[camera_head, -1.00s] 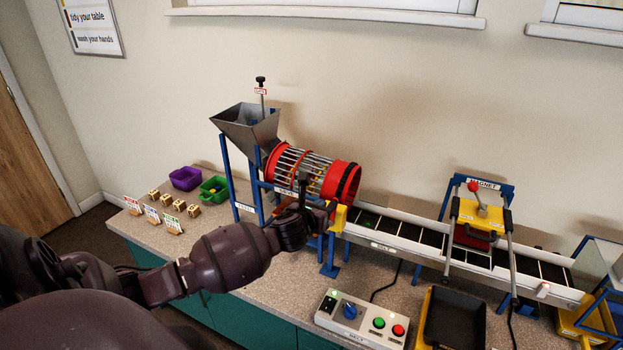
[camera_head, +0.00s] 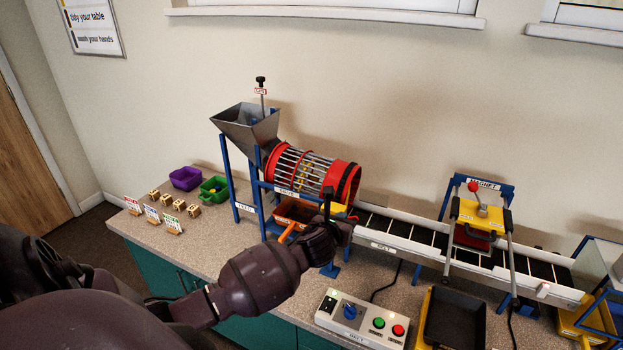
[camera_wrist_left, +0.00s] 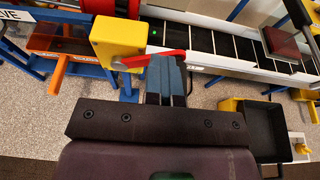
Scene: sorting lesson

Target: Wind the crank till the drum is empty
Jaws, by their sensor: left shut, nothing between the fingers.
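The sieve drum (camera_head: 313,172), red rings with grey bars, lies on a blue frame below the grey hopper (camera_head: 247,127).
An orange tray (camera_head: 293,212) sits under the drum. The belt (camera_head: 420,238) runs right beneath the magnet stand (camera_head: 483,212). A control box (camera_head: 362,318) and black tray (camera_head: 455,320) stand in front. Purple (camera_head: 186,178) and green (camera_head: 214,187) bins are left.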

